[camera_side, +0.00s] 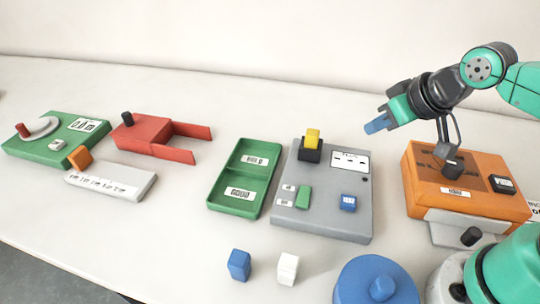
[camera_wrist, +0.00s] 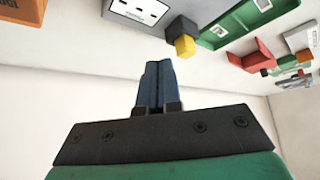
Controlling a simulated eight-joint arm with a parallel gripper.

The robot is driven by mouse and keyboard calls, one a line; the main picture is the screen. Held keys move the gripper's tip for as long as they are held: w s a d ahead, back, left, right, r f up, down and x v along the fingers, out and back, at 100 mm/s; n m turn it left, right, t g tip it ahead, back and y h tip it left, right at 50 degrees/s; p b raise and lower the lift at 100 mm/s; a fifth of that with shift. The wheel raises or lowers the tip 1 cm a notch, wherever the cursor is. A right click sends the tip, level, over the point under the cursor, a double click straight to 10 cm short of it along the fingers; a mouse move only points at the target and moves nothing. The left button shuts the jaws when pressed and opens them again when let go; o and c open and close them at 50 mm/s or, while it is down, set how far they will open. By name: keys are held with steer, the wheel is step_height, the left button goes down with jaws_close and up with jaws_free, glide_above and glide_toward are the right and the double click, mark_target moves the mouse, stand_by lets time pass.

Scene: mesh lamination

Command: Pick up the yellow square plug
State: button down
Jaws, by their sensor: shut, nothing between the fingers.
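The yellow square plug (camera_side: 313,138) stands upright in a black socket block (camera_side: 310,153) at the back left of the grey panel (camera_side: 333,219). In the wrist view the yellow plug (camera_wrist: 185,45) shows beyond my gripper, to its upper right, with the black block behind it. My gripper (camera_side: 375,126) is in the air to the right of the plug and above the table, with its blue fingers pointing left. The fingers (camera_wrist: 157,68) are closed together and empty. They are apart from the plug.
The panel also carries a green block (camera_side: 303,197), a blue block (camera_side: 348,203) and a white label plate. An orange box (camera_side: 430,190) stands to the right and a green two-part tray (camera_side: 225,206) to the left. Blue (camera_side: 239,265) and white (camera_side: 288,269) blocks lie in front.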

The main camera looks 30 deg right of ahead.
stand_by(0.3)
steer(key=shift+c, duration=2.3)
jaws_free()
